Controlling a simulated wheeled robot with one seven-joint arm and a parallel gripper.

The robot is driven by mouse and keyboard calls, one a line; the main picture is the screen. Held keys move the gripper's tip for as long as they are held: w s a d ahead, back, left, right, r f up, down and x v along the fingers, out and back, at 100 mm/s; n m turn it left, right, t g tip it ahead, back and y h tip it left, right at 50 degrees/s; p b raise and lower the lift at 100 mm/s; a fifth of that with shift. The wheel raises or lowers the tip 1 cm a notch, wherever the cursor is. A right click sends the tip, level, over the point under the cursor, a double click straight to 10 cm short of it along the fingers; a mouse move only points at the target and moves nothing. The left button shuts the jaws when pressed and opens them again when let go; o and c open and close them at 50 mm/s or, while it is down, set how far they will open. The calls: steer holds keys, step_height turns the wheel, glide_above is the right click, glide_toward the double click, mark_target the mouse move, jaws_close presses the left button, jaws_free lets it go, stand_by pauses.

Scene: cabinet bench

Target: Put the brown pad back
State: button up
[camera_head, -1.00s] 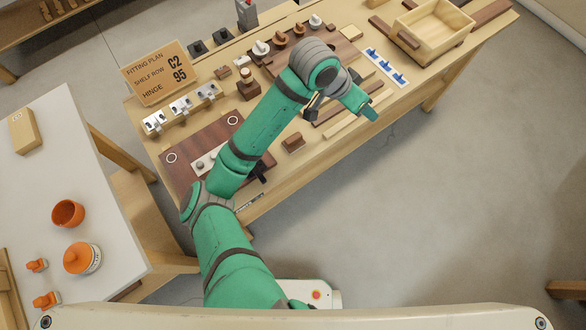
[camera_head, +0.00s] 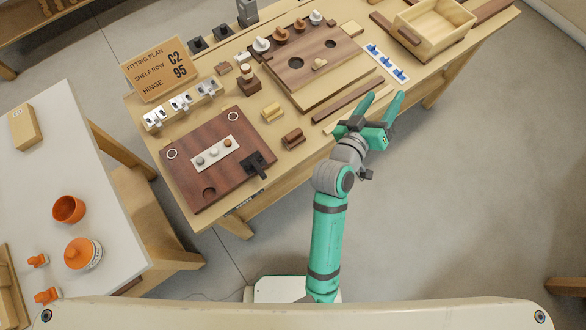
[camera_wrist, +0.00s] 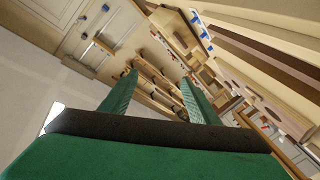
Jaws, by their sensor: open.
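A white strip (camera_head: 203,167) lies on the dark brown board (camera_head: 184,180) at the bench's left. It bears three small round pads: two greyish ones and a brown pad (camera_head: 228,143) at its right end. I cannot tell whether this is the task's pad. The board has a round dark recess (camera_head: 209,193) near its front corner. My gripper (camera_head: 382,103) is open and empty at the bench's front edge, far right of the strip. Its two green fingers (camera_wrist: 160,78) also show apart in the wrist view, with nothing between them.
A brown board with two dark holes (camera_head: 284,80) and a pale knob stands mid-bench, with knobs behind it. A brown block (camera_head: 293,138) and a tan block (camera_head: 271,112) lie between the boards. A wooden box (camera_head: 433,30) is at right. The floor in front is clear.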

steer(key=s+a+f+n+t+y, duration=0.1)
steer(key=s+a+f+n+y, duration=0.1)
steer(key=s+a+f+y, duration=0.35)
steer(key=s+a+f+n+y, duration=0.2)
steer(key=s+a+f, duration=0.45)
steer(key=s, duration=0.35)
steer(key=s+a+r+m+y, duration=0.1)
steer(key=s+a+m, duration=0.1)
steer(key=s+a, duration=0.3)
steer(key=s+a+r+m+y, duration=0.1)
steer(key=s+a, duration=0.4)
steer(key=s, duration=0.6)
steer(key=shift+s+a+r+m, duration=0.2)
steer(key=shift+s+m, duration=0.15)
steer(key=shift+m, duration=0.55)
